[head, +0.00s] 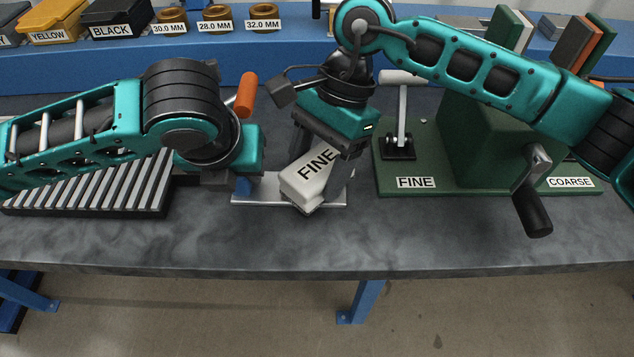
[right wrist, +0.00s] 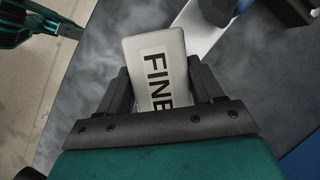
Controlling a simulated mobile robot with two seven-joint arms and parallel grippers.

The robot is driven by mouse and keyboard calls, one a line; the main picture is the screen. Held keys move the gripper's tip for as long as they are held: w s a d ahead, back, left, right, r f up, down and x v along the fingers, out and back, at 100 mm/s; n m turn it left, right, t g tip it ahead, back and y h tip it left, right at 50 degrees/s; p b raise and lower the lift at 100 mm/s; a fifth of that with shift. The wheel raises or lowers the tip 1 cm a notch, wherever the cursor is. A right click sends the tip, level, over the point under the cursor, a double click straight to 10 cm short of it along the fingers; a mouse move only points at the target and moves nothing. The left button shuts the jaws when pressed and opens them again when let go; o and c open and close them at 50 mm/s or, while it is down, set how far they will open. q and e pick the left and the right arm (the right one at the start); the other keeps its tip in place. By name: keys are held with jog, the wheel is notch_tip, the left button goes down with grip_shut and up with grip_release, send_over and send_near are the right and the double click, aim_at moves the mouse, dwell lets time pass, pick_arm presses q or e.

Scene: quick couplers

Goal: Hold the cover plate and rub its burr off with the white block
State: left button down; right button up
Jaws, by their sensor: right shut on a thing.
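The white block (head: 308,178), labelled FINE, is between the fingers of my right gripper (head: 328,165), which is shut on it. It also shows in the right wrist view (right wrist: 157,70). The block is tilted over the front of the cover plate (head: 262,192), a thin pale metal strip lying along the bench. I cannot tell whether they touch. The plate shows in the right wrist view (right wrist: 200,38) beyond the block. My left gripper (head: 236,182) is at the plate's left end. Its fingers are mostly hidden, so its grip is unclear. I cannot make out the burr.
A ribbed rack (head: 95,190) lies left under my left arm. An orange handle (head: 246,95) stands behind. A green fixture (head: 470,150) marked FINE and COARSE, with a crank (head: 535,195), stands right. The bench front (head: 300,240) is clear. Labelled bins (head: 120,18) line the back.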

jog(key=shift+f, duration=0.35)
dwell(0.8)
jog(key=shift+a+r, duration=0.15)
jog(key=shift+a, duration=1.2)
jog(key=shift+d+r, duration=0.15)
jog(key=shift+d, duration=0.65)
jog(key=shift+d+r, duration=0.1)
jog(key=shift+d, duration=0.65)
jog(key=shift+s+d+f, duration=0.1)
jog(key=shift+d+f, duration=0.1)
jog(key=shift+d, duration=1.2)
jog(key=shift+r, duration=0.15)
jog(key=shift+f, duration=0.2)
